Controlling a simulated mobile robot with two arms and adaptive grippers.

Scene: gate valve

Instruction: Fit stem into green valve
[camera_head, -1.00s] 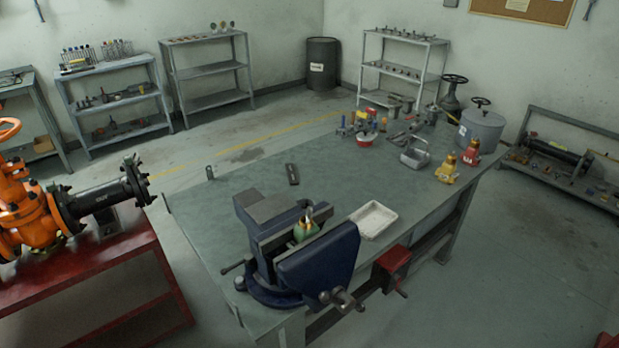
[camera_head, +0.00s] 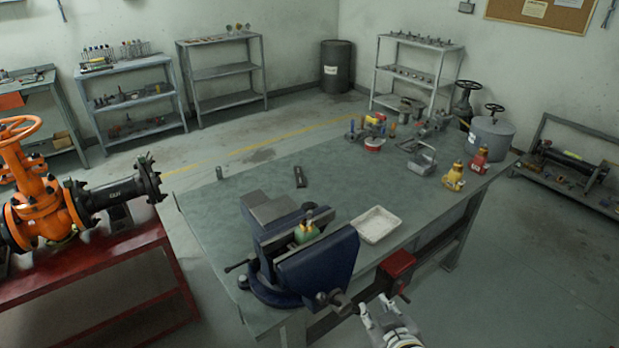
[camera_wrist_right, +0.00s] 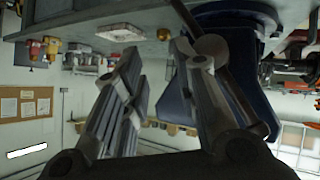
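The green valve (camera_head: 306,233) sits upright between the jaws of the blue vise (camera_head: 318,270), with a yellowish part at its top. I cannot make out a separate stem with certainty. My right gripper (camera_head: 384,303) is low in front of the bench, right of the vise's screw end. In the wrist view its fingers (camera_wrist_right: 165,75) are apart with nothing held between them. The vise's dark handle bar (camera_wrist_right: 240,92) shows close to the right-hand finger there; I cannot tell whether they touch. My left gripper is not in view.
Yellow (camera_head: 454,177) and red (camera_head: 479,158) valves stand farther right. The bench's left-middle is mostly clear around a small dark piece (camera_head: 300,176).

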